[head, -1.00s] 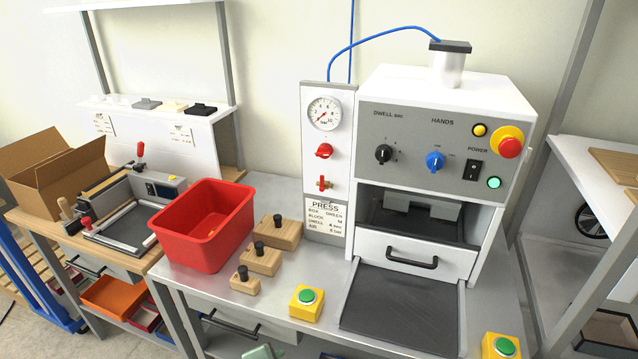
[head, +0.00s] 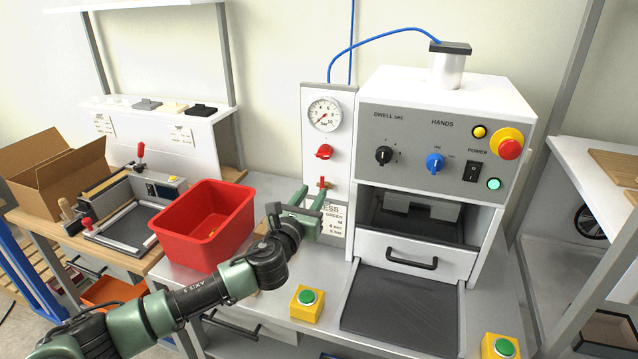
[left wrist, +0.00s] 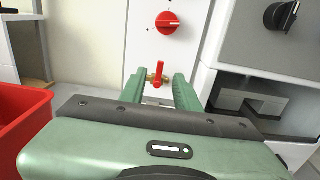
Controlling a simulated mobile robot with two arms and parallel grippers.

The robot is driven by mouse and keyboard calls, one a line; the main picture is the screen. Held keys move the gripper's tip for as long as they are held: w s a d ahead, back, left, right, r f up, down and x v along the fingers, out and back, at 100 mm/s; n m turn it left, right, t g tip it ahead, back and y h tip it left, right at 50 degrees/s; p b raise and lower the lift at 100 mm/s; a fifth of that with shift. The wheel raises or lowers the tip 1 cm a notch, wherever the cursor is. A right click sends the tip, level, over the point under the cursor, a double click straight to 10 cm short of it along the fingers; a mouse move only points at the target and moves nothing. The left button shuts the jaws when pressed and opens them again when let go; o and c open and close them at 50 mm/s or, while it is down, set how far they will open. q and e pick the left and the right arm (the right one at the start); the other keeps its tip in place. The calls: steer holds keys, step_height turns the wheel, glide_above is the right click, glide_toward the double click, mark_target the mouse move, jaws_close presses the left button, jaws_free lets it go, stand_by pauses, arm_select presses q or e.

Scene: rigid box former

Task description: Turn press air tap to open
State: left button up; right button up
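The press air tap is a small brass valve with a red lever (left wrist: 158,70), low on the white panel left of the press. In the head view the red lever (head: 322,182) stands upright, just beyond my left fingers. My left gripper (head: 312,194) reaches up to the panel. In the left wrist view its two green fingers (left wrist: 160,92) are apart, with the tap showing between and just beyond their tips. Nothing is held. Whether a finger touches the tap cannot be told. My right gripper is in neither view.
A red regulator knob (head: 324,152) and a pressure gauge (head: 324,114) sit above the tap. The press (head: 440,140) stands close on the right. A red bin (head: 200,240) stands on the left. A yellow button box (head: 307,303) is at the bench front.

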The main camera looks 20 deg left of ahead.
mark_target(322, 180)
arm_select(q)
steer(key=shift+w+d, duration=0.1)
steer(key=shift+w, duration=2.7)
steer(key=shift+f, duration=0.1)
jaws_close()
